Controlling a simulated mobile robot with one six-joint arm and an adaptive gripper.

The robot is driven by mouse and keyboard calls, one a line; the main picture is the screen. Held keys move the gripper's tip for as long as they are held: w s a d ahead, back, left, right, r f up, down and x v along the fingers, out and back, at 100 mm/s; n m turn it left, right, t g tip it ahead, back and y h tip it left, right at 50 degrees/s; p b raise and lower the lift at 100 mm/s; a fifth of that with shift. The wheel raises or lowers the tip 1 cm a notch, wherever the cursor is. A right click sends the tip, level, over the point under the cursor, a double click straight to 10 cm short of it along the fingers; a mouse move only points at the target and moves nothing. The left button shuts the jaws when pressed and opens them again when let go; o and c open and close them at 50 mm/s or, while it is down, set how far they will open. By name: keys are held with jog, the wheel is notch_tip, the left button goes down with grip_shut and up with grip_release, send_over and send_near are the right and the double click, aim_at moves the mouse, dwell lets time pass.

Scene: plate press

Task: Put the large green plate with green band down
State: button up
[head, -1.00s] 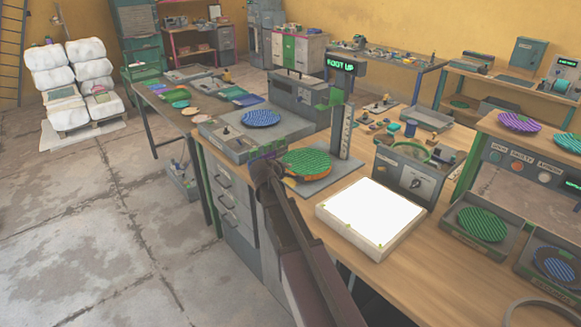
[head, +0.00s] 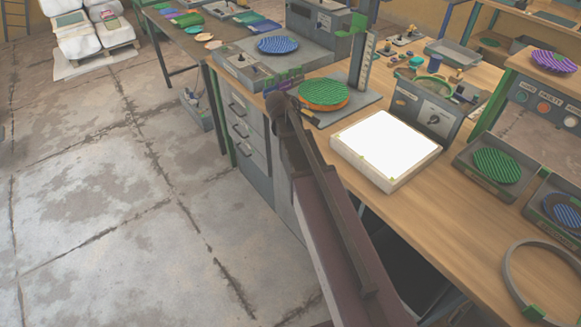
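A large green ribbed plate with an orange side (head: 323,92) sits over a flat grey base (head: 365,98) beside an upright scale. I cannot make out a green band on it. My gripper (head: 287,88) is at the plate's left edge, small and dark, with purple and green bits near its tip. My arm hides part of it, so I cannot tell whether its fingers are closed on the rim. A second green plate (head: 497,165) lies in a grey tray at the right.
A lit white panel (head: 385,148) stands on the wooden bench (head: 450,215) to the right of my arm. A blue plate (head: 278,45) rests on the grey machine behind. A grey control box (head: 425,105) and a loose grey ring (head: 510,280) are also on the bench.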

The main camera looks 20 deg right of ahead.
jog(key=s+a+f+m+g+y, duration=0.2)
jog(key=s+a, duration=0.2)
jog(key=s, duration=0.4)
jog(key=s+a+f+m+g+y, duration=0.2)
jog(key=s+a+y, duration=0.1)
jog(key=s, duration=0.5)
jog(key=s+a+f+m+g+y, duration=0.2)
jog(key=s+a, duration=0.4)
jog(key=s, duration=0.3)
jog(key=shift+f+m+g+y, duration=0.3)
jog(key=shift+f+m+y, duration=0.1)
jog(key=shift+f+y, duration=0.15)
jog(key=shift+r+p, duration=0.45)
jog(key=shift+w, duration=0.1)
